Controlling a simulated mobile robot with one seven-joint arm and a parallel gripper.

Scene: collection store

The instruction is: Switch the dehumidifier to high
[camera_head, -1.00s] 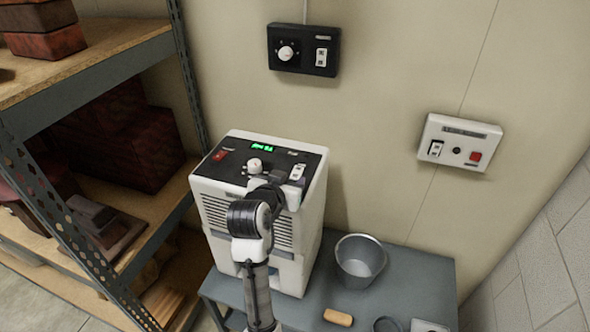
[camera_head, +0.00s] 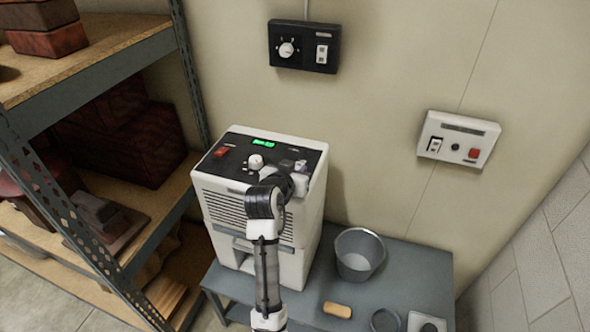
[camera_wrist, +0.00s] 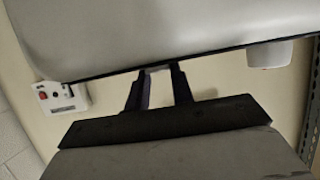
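The dehumidifier (camera_head: 300,240) is a white box with a dark, sloped top panel. The panel carries a red switch (camera_head: 221,151), a lit green display (camera_head: 263,143), a white knob (camera_head: 255,162) and a small light switch (camera_head: 300,165) at the right. My gripper (camera_head: 296,178) is low over the panel's right part, by that switch, and partly covers it. In the wrist view my gripper's dark fingers (camera_wrist: 158,78) stand apart, their tips by the panel edge with a small pale piece between them. The knob (camera_wrist: 270,53) shows to the right there. I cannot tell whether the fingers touch the switch.
A black control box (camera_head: 304,47) with a dial and a white wall box (camera_head: 457,139) with a red button are on the wall. A grey bucket (camera_head: 359,256) and a tan block (camera_head: 337,310) are on the grey table (camera_head: 415,280). Shelving (camera_head: 190,80) stands left.

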